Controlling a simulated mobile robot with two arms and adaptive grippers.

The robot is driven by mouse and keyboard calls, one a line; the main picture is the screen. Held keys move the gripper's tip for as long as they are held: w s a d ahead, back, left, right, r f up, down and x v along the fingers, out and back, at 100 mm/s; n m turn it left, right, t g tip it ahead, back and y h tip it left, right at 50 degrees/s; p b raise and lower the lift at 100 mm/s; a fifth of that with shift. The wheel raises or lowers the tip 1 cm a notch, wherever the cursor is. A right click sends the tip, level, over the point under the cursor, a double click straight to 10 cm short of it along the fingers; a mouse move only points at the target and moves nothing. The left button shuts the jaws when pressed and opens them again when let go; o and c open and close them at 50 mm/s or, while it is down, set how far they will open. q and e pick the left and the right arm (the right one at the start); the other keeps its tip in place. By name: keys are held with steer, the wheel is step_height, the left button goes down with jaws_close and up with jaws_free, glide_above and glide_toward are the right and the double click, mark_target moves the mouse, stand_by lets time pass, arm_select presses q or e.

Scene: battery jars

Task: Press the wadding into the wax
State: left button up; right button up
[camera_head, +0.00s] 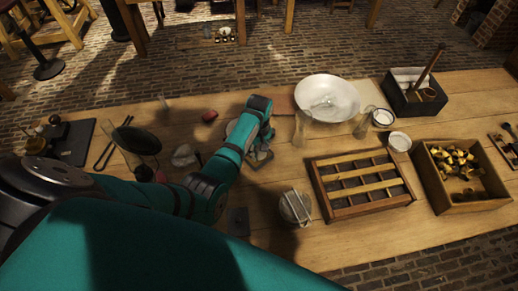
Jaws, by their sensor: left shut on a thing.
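My left gripper (260,155) reaches down over the middle of the table, below the bent wrist of my teal arm. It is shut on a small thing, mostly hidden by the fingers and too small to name. A small flat piece with a pale patch (259,161) lies at the fingertips; I cannot tell if they touch it. A pale, wad-like lump (184,155) lies left of my forearm and may be wadding. I cannot pick out the wax for certain. My right gripper is not in view.
A divided wooden tray (344,213), a wooden box of brass-coloured pieces (430,190) and a dark caddy (398,105) stand at right. A white basin (327,97) and glass jars (302,130) stand behind. A round vessel with rods across it (295,208) is nearer.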

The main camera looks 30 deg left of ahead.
arm_select(q)
steer(key=shift+f, duration=0.4)
stand_by(0.3)
steer(key=shift+s+f, duration=0.1)
steer(key=shift+f, duration=0.05)
stand_by(1.3)
step_height(320, 180, up, 5)
steer(key=p, duration=0.5)
steer(key=shift+r+p, duration=0.4)
steer(key=shift+r, duration=0.7)
